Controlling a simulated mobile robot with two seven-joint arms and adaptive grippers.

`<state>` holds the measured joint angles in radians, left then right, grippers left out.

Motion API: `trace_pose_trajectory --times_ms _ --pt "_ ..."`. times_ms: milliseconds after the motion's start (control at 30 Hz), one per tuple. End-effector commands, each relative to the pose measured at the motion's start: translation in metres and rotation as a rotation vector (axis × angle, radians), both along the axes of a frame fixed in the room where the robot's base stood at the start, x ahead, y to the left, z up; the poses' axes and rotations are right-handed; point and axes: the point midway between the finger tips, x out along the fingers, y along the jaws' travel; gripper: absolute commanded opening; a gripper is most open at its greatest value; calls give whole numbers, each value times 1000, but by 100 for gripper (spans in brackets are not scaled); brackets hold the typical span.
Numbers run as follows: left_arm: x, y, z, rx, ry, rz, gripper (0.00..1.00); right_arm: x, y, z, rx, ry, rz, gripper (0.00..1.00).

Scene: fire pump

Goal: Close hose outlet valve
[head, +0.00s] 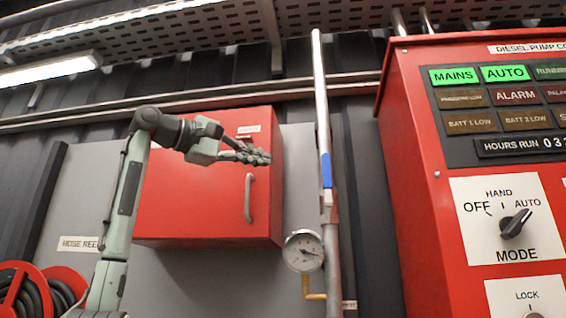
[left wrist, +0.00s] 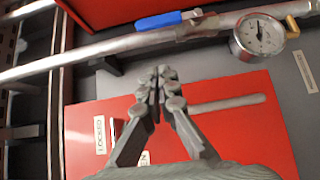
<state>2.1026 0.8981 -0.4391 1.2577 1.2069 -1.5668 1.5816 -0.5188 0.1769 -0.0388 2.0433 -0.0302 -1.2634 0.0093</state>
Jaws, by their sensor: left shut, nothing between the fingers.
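A blue lever (head: 327,171) lies along a pale vertical pipe (head: 320,90), in line with it; I take it to be the valve handle. In the left wrist view the blue lever (left wrist: 160,21) shows at the top, again along the pipe. My left gripper (head: 264,158) is shut and empty, in front of the red cabinet and left of the blue lever, apart from it in the picture. In the left wrist view its fingertips (left wrist: 160,84) meet below the lever. My right gripper is not in view.
A red wall cabinet (head: 185,200) with a grey handle (head: 248,198) is behind my gripper. A red pump control panel (head: 405,160) stands at right, and a hose reel (head: 35,285) at lower left.

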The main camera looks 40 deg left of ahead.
Motion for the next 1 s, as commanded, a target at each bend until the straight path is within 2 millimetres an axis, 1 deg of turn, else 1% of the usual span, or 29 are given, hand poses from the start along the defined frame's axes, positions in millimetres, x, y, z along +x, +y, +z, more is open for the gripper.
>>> trace_pose_trajectory --times_ms 133,200,400,467,533,700,833,1000 --pt "26 -7 1 1 4 -1 0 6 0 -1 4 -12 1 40" --pt "41 -10 0 0 5 0 0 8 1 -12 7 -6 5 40" --pt "83 -20 1 2 4 -1 0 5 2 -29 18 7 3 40" --pt "92 -24 1 1 2 0 0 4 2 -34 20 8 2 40" --pt "97 -35 1 3 -1 0 0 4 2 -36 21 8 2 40" --pt "106 -51 1 2 0 0 0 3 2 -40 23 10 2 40" --pt "109 -55 0 1 0 0 0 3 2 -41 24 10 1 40" --pt "109 -56 0 0 0 0 0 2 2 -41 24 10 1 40"
